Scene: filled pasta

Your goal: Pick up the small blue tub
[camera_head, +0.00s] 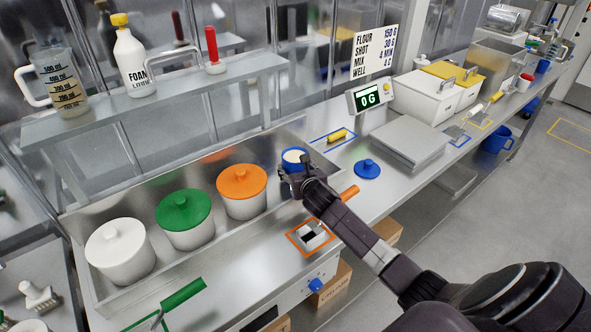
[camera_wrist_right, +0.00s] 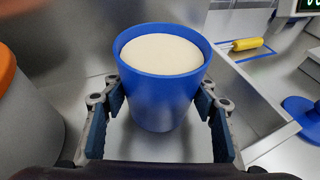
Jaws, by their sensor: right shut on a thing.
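The small blue tub (camera_head: 292,165) stands at the right end of the recessed steel trough, with its top open and pale powder near the rim. It fills the middle of the right wrist view (camera_wrist_right: 160,95) and looks upright. My right gripper (camera_head: 297,180) has its fingers on both sides of the tub and is shut on it. I cannot tell whether the tub's base touches the trough floor. A blue lid (camera_head: 367,169) lies apart on the counter to the right. My left gripper is not in view.
White tubs with orange (camera_head: 241,181), green (camera_head: 185,212) and white (camera_head: 118,236) lids stand left in the trough (camera_head: 82,225). The scale (camera_head: 405,143) reads 0 g. A yellow-handled tool (camera_head: 338,136) lies behind. A shelf (camera_head: 160,109) overhangs the trough's back.

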